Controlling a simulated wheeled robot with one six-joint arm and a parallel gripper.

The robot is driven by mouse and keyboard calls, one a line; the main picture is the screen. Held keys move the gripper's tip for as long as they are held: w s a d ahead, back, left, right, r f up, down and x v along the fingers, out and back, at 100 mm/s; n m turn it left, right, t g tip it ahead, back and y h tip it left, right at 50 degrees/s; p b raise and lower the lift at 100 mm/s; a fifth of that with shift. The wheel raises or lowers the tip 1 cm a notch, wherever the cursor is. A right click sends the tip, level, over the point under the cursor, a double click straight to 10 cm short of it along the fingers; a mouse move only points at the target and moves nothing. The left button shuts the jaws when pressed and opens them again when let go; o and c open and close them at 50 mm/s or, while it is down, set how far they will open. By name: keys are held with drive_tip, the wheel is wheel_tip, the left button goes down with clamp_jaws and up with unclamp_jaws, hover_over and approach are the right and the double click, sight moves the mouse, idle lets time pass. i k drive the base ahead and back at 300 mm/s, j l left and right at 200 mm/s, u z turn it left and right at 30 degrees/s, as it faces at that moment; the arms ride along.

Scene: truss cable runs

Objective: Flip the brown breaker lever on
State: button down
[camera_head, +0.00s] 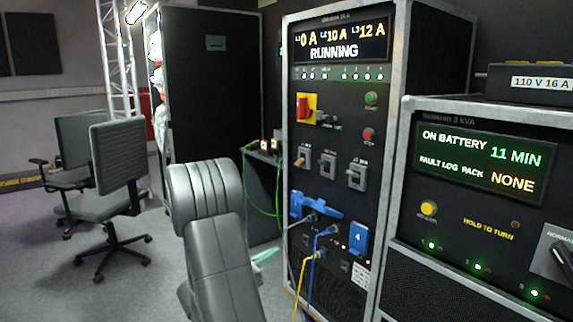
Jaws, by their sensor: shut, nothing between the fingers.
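The brown breaker lever (300,162) is small and sits on the leftmost of three breakers in a row on the tall black rack panel (335,95). It seems to point downward, but it is too small to be sure. The rack display (340,42) reads RUNNING, with L1 at 0 A, L2 at 10 A and L3 at 12 A. My grey arm stands in front, left of the rack. Nothing covers the lever.
Two dark-levered breakers (356,174) sit to the right. Above are a red-and-yellow switch (306,108) and buttons. Below are a blue connector piece (316,206) and plugged cables. A green cable (252,200) hangs left of the rack. A battery unit (480,200) stands right, chairs (118,165) left.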

sight(301, 160)
drive_tip(key=i+j, duration=0.15)
drive_tip(key=i, duration=0.3)
drive_tip(key=i+j, duration=0.15)
drive_tip(key=i, duration=0.3)
drive_tip(key=i+j, duration=0.15)
drive_tip(key=i, duration=0.25)
drive_tip(key=i+l, duration=0.15)
drive_tip(key=l, duration=0.15)
drive_tip(key=i+l, duration=0.15)
drive_tip(key=l+u, duration=0.05)
drive_tip(key=l, duration=0.05)
